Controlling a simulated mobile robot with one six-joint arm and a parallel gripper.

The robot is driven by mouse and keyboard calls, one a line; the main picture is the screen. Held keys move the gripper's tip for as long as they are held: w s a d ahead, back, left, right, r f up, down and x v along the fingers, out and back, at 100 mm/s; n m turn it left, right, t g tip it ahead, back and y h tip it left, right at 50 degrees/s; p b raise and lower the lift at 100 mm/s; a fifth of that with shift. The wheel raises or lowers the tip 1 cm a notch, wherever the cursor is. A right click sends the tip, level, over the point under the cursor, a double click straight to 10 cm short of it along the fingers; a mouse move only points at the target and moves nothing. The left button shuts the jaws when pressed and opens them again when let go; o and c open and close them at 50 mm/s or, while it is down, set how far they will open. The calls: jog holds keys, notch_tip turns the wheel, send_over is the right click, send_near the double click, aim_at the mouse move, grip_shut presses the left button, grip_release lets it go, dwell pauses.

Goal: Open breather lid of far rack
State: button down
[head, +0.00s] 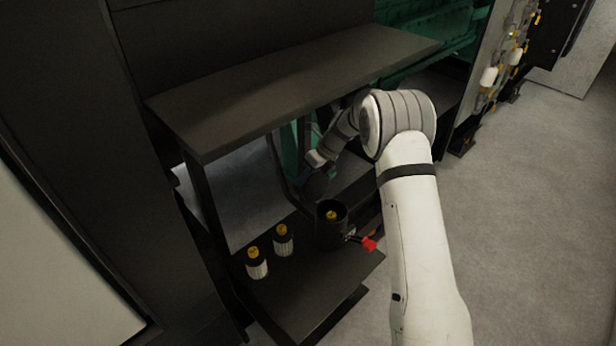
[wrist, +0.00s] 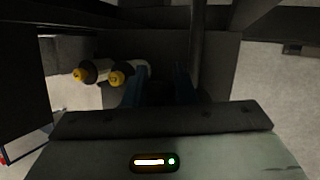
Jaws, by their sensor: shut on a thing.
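A black round pot (head: 329,236), which I take for the breather, stands on the low shelf in the head view. Its top is open and a yellow piece (head: 331,215) shows inside. A dark round disc, seemingly its lid (head: 316,187), is raised and tilted up behind the opening. My gripper (head: 314,172) is at that disc, under the upper shelf, and appears shut on it. In the wrist view the two bluish fingers of my gripper (wrist: 158,88) point ahead; what lies between them is too dark to make out.
Two white bottles with yellow caps (head: 257,268) (head: 282,245) stand left of the pot. A red-handled valve (head: 369,244) sticks out at its right. The dark upper shelf (head: 290,85) overhangs my gripper closely. Open grey floor (head: 530,220) lies to the right.

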jog(key=shift+f, duration=0.25)
jog(key=c, duration=1.6)
grip_release()
jog(key=o, duration=0.3)
jog(key=shift+w+f, duration=0.1)
jog(key=shift+w, duration=0.05)
jog(key=shift+o, duration=0.2)
jog(key=shift+w+d+r+b, duration=0.1)
jog(key=shift+d+r+b, duration=0.2)
jog(key=shift+r, duration=0.25)
jog(key=b+v, duration=0.1)
jog(key=v, duration=0.5)
jog(key=shift+r+b, duration=0.35)
jog(key=shift+d, duration=0.15)
